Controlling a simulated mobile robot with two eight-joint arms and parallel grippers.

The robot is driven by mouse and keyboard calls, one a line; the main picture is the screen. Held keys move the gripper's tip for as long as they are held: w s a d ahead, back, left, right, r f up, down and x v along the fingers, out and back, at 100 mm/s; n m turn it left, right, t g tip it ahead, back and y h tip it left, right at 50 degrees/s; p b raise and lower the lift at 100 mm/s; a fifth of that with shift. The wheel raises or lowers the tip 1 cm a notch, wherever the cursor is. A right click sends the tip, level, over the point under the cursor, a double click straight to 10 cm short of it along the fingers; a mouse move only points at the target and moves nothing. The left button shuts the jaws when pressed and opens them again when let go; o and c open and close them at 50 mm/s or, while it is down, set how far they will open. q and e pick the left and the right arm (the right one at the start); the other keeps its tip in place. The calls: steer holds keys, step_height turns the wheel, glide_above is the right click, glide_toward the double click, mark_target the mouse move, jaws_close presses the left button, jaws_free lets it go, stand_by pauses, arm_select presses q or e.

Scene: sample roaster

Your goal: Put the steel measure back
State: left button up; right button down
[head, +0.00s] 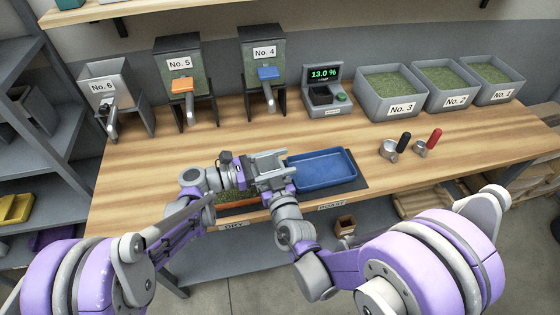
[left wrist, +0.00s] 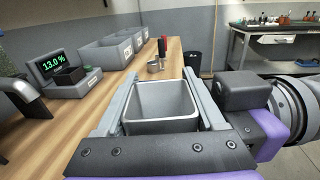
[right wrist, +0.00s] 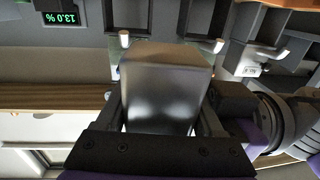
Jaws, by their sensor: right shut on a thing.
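The steel measure (left wrist: 165,102), an open square metal cup, is held above the front of the bench, left of the blue tray. Its mouth shows in the left wrist view, and its shiny underside or outer wall fills the right wrist view (right wrist: 165,90). My right gripper (right wrist: 165,105) is shut on it. My left gripper (left wrist: 165,95) has its fingers on either side of the measure and looks open; whether they touch it is hard to tell. In the head view both grippers crowd together and largely hide the measure (head: 268,163).
Dispensers No. 6 (head: 108,80), No. 5 (head: 183,72) and No. 4 (head: 262,62) stand at the back. A moisture meter (head: 325,95) reads 13.0 %. Bins hold green beans at right. A blue tray (head: 345,178), orange tray (head: 240,205) and two handled scoops (head: 388,150) are on the bench.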

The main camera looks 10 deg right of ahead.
arm_select(q)
steer(key=c, duration=0.5)
arm_select(e)
jaws_free()
